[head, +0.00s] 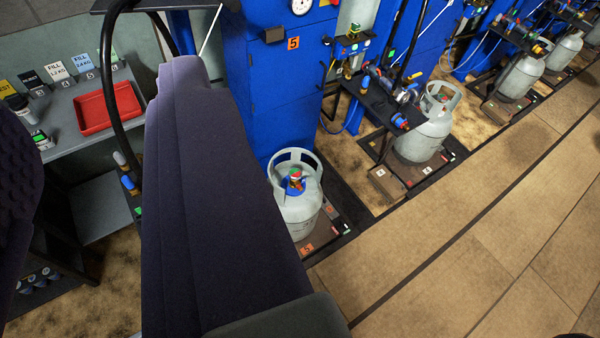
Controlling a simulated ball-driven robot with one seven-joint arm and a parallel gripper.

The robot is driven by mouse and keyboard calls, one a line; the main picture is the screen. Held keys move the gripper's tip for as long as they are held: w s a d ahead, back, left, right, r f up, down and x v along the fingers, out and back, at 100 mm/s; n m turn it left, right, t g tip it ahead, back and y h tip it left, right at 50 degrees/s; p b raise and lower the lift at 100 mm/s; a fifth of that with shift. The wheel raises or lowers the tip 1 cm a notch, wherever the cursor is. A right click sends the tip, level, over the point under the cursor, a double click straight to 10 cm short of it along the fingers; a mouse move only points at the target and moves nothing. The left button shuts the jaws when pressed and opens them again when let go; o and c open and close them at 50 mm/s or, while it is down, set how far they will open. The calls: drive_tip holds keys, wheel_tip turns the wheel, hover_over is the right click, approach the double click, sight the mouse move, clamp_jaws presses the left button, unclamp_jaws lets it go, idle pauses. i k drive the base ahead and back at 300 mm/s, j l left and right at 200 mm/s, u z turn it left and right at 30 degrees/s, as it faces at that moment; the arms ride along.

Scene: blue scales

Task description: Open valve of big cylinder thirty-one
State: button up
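A grey gas cylinder (298,208) with an open collar stands upright on the scale marked 5. A valve (295,180) with red, green and blue parts shows inside its collar. A second grey cylinder (424,136) stands on the scale marked 4, and another (519,75) stands farther right. I cannot read a number thirty-one on any of them, so I cannot tell which is the big cylinder. My dark purple arm covers much of the left and centre. My gripper does not show.
Blue scale cabinets (275,95) line the back, with hoses and fittings. A grey shelf (75,120) at left holds a red tray (108,107) and small label cards. A tan tiled floor (480,240) is clear at the lower right.

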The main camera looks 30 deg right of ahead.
sight(294, 174)
drive_tip(key=l, duration=0.85)
drive_tip(key=l+u, duration=0.15)
drive_tip(key=l, duration=0.65)
drive_tip(key=i+l+u, duration=0.1)
drive_tip(key=i+l, duration=0.3)
drive_tip(key=i+l+u, duration=0.1)
drive_tip(key=i+l, duration=0.25)
drive_tip(key=l, duration=0.2)
drive_tip(key=i+j, duration=0.2)
drive_tip(key=i, duration=0.3)
drive_tip(key=i+j+u, duration=0.1)
drive_tip(key=i, duration=0.45)
